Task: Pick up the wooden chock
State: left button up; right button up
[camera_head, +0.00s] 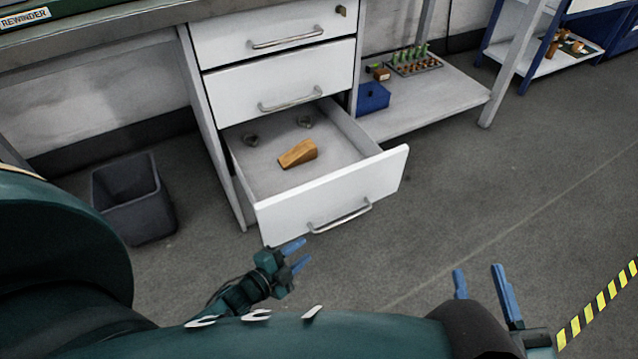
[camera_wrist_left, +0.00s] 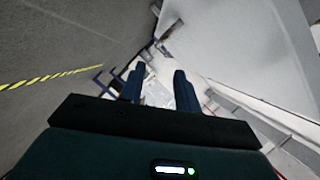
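The wooden chock (camera_head: 298,153) is a tan wedge lying on the floor of the open bottom drawer (camera_head: 265,180) in the head view. My left gripper (camera_head: 300,255) is open and empty, in front of the drawer and below its front panel in the picture. Its two blue fingers stand apart in the left wrist view (camera_wrist_left: 158,88), with nothing between them. My right gripper (camera_head: 481,282) is open and empty at the lower right of the head view. The chock cannot be made out in the left wrist view.
A dark bin (camera_head: 132,200) stands left. A low shelf (camera_head: 430,95) holds a blue box (camera_head: 373,97).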

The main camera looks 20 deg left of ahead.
aim_at(306, 150)
jog(key=k+j, duration=0.25)
jog(key=k, duration=0.2)
jog(key=k+j, duration=0.25)
jog(key=k, duration=0.25)
